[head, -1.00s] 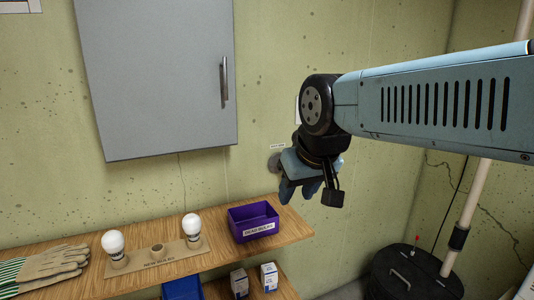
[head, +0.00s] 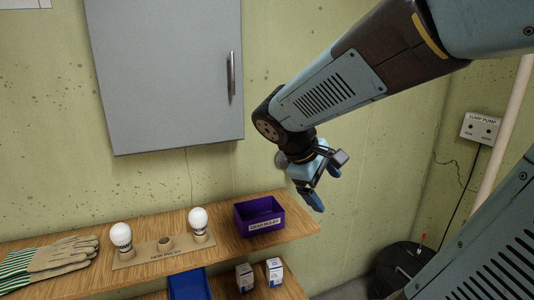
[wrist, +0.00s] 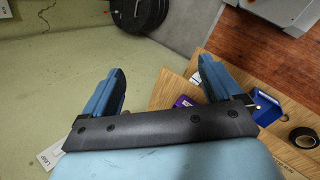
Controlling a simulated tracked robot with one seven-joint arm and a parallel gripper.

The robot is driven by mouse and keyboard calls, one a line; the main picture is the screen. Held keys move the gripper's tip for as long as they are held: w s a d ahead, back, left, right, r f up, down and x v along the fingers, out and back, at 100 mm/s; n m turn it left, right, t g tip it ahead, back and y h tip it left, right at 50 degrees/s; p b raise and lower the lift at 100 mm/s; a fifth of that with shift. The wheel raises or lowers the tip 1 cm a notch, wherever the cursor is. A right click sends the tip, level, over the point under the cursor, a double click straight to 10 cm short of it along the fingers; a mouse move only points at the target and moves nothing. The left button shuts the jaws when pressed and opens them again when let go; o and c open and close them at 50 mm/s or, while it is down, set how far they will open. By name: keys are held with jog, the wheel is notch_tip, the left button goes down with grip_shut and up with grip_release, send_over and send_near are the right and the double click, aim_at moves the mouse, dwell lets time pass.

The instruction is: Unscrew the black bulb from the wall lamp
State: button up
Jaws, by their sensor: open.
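A grey round fitting (head: 281,160) on the wall, probably the wall lamp, shows only in part behind my wrist in the head view. I cannot see the black bulb in either view. My gripper (head: 325,187) is in front of the wall, just right of this fitting and above the shelf's right end. Its fingers point down and to the right. In the wrist view my gripper (wrist: 162,78) is open, with nothing between its two blue fingers. A purple bin (head: 259,217) labelled for dead bulbs stands on the shelf.
Two white bulbs, one left (head: 121,237) and one right (head: 198,219), stand in a holder on the wooden shelf (head: 220,245). Gloves (head: 50,257) lie at left. A grey cabinet (head: 165,75) hangs above. A black lidded pit (head: 395,262) is at lower right.

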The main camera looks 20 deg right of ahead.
jog(key=w+d+n+h, duration=0.5)
jog(key=w+n+h, duration=0.3)
jog(key=w, duration=0.4)
jog(key=w+a+f+n+t+h, duration=0.1)
jog(key=w+a+n+t+h, duration=0.2)
jog(key=w+n+t, duration=0.75)
jog(key=w+d+g, duration=0.1)
jog(key=w+d, duration=0.1)
jog(key=d, duration=0.1)
jog(key=w+d+r+m+g, duration=0.1)
jog(key=w+d, duration=0.2)
jog(key=d, duration=0.1)
jog(key=w+d+g, duration=0.1)
jog(key=w+d, duration=0.1)
jog(key=d, duration=0.2)
jog(key=shift+w+d+r+m, duration=0.25)
jog(key=shift+w+r, duration=0.05)
jog(key=shift+c, duration=0.2)
jog(key=c, duration=1)
jog(key=shift+w+a+n+t+y, duration=0.1)
jog(key=shift+n+t+y, duration=0.75)
jog(key=shift+t, duration=0.45)
jog(key=shift+w+a+n+t+y, duration=0.1)
jog(key=shift+n+t+y, duration=0.55)
jog(key=shift+n+t, duration=0.45)
jog(key=shift+t, duration=0.35)
